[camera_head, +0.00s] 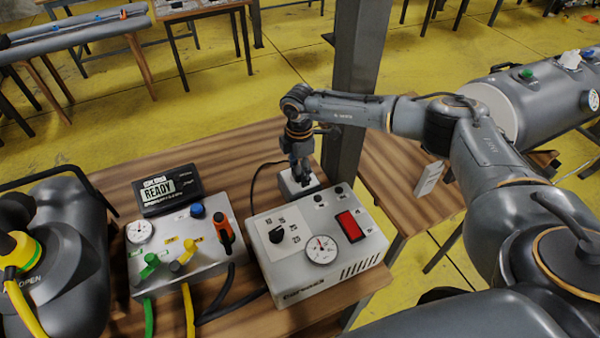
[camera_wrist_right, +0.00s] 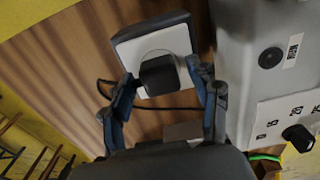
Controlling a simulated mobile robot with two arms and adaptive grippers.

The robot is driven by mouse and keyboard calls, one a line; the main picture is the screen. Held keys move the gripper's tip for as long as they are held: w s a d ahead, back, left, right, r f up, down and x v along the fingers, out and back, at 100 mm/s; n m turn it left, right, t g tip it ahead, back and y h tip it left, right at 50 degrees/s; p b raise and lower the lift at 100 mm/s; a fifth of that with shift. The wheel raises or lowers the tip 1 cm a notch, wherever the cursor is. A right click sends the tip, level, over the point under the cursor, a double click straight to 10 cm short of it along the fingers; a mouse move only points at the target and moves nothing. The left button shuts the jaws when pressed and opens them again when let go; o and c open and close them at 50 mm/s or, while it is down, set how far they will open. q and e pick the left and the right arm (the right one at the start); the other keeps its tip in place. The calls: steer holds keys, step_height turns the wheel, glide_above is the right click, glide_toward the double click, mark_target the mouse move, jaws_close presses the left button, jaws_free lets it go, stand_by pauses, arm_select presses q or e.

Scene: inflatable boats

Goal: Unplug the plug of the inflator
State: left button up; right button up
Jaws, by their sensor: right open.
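The inflator (camera_head: 317,245) is a white box with a gauge, a black knob and a red switch on the wooden table. Behind it stands a small socket box (camera_head: 288,188) with a white face. The black plug (camera_wrist_right: 160,76) sits in the round recess of the socket's white face (camera_wrist_right: 178,42) in the right wrist view. My right gripper (camera_head: 300,175) is over the socket box in the head view. Its blue fingers (camera_wrist_right: 165,80) are open, one on either side of the plug; I cannot tell whether they touch it. My left gripper is not in view.
A valve panel (camera_head: 185,262) with coloured levers and a READY display (camera_head: 167,190) stand left of the inflator. A dark cable (camera_head: 254,187) runs behind it. A grey post (camera_head: 357,90) rises close behind my right gripper. Bare table (camera_head: 240,150) lies left of the socket.

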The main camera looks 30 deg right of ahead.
mark_target(300, 169)
steer(key=shift+p, duration=0.3)
stand_by(0.6)
jaws_close()
steer(key=shift+r, duration=0.15)
steer(key=shift+r+p, duration=2.45)
steer(key=shift+r, duration=0.45)
